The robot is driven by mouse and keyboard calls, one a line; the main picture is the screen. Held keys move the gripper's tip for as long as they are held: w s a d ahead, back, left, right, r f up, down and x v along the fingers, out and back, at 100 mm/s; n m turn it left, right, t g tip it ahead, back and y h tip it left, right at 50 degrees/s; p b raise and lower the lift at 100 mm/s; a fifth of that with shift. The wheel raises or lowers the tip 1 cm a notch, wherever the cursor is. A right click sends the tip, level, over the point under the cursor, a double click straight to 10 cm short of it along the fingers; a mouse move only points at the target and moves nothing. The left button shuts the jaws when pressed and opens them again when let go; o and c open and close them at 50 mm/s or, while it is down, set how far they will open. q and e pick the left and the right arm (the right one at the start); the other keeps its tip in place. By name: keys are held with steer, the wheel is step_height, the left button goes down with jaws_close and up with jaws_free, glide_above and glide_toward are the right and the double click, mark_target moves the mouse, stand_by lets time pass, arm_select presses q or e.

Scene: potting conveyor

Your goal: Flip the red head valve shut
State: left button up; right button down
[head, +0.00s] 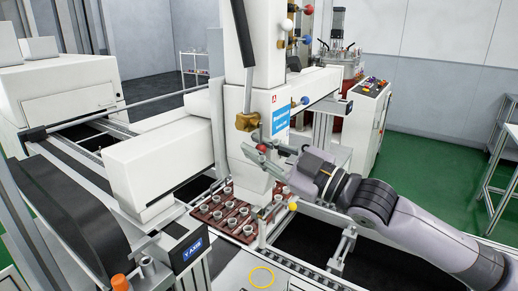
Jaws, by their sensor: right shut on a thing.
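The red knob (261,148) sits on the front of the white machine head, just below a brass valve body (247,122). A short lever seems to run from the brass body down to the knob. My right gripper (262,153) reaches in from the right, its fingers at the red knob and shut on it. The fingers partly cover the knob, so the exact grip is hard to see. My left gripper is not in view.
A tray of small round parts (196,213) lies on the conveyor below the head. A yellow ball (292,206) and a blue ball (304,100) stand out nearby. A long black handle (242,33) rises above the brass body. Another red ball (309,9) is higher up.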

steer(key=shift+d+r, duration=0.1)
steer(key=shift+r, duration=0.1)
steer(key=c, duration=1.6)
jaws_free()
steer(key=shift+w, duration=0.1)
steer(key=shift+o, duration=1.2)
steer(key=shift+s+d+f, duration=0.25)
steer(key=shift+s+d, duration=0.1)
steer(key=shift+d, duration=0.05)
steer(key=v, duration=0.7)
steer(key=shift+s+a, duration=0.1)
